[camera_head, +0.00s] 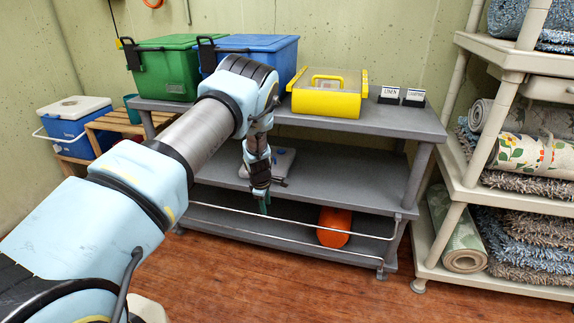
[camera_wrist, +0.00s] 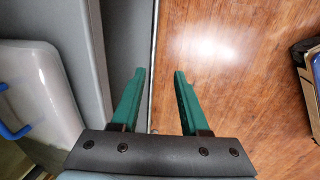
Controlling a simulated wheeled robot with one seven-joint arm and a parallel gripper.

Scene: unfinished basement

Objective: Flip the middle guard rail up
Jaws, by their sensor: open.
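A grey shelf unit (camera_head: 345,178) stands against the wall. Thin light-metal guard rail bars run across its lower front, the upper bar (camera_head: 300,222) above the lower bar (camera_head: 300,251), with a short upright piece at the right end. I cannot tell for sure which shelf each bar belongs to. My gripper (camera_head: 263,208) points down at the shelf front, close to the upper bar. In the wrist view my gripper (camera_wrist: 158,72) is open, with green fingers spread. A thin rail (camera_wrist: 154,55) runs lengthwise between the fingers in the picture; contact is not visible.
A lidded box (camera_wrist: 38,90) sits on the middle shelf, left in the wrist view. An orange cylinder (camera_head: 334,227) lies on the bottom shelf behind the bars. A beige rack (camera_head: 452,190) with rugs stands right. Wooden floor (camera_head: 300,292) in front is clear.

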